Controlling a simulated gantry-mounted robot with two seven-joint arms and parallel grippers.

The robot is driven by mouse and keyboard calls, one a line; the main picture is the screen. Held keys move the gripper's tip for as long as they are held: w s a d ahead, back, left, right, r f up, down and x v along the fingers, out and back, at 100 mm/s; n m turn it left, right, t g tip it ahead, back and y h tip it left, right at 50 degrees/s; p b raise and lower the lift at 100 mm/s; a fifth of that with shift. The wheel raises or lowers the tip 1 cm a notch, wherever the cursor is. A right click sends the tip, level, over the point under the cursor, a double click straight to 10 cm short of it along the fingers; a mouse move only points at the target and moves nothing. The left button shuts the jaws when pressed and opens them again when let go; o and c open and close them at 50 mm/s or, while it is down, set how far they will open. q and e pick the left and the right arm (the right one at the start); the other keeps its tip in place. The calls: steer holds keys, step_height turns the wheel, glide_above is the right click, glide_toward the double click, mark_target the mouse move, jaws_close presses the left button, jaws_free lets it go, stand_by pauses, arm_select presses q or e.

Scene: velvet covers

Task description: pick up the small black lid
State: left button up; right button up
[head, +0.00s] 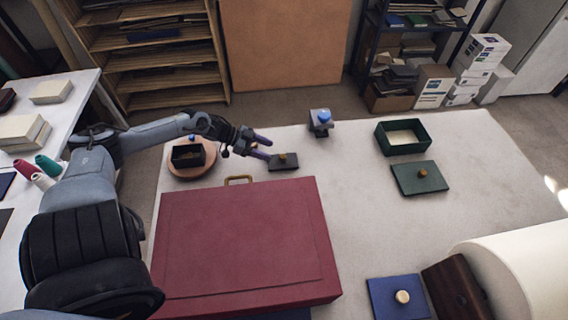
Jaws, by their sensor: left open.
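The small black lid (292,164) lies flat on the pale table, behind the big red case. It has a small yellow knob on top. My left gripper (267,147) reaches in from the left, with its purple fingers open and apart. The fingertips are at the lid's left end, close to the knob; I cannot tell if they touch it. A small open black box (187,157) sits on a round wooden board (196,173) left of the gripper. My right gripper is not in view.
The red case (240,240) fills the table's near left. A grey block with a blue knob (320,122) stands behind the lid. To the right are an open green box (403,138), a green lid (420,178) and a blue lid (398,299). The table's middle is clear.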

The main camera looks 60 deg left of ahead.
mark_target(283, 156)
arm_select(q)
steer(key=shift+x, duration=1.2)
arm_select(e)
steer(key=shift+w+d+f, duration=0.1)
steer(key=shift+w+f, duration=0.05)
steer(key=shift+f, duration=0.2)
arm_select(q)
steer(key=shift+b+x, duration=0.85)
steer(key=shift+x, duration=1.75)
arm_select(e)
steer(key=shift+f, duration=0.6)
arm_select(q)
steer(key=shift+d, duration=0.1)
jaws_close()
steer(key=shift+r, duration=0.15)
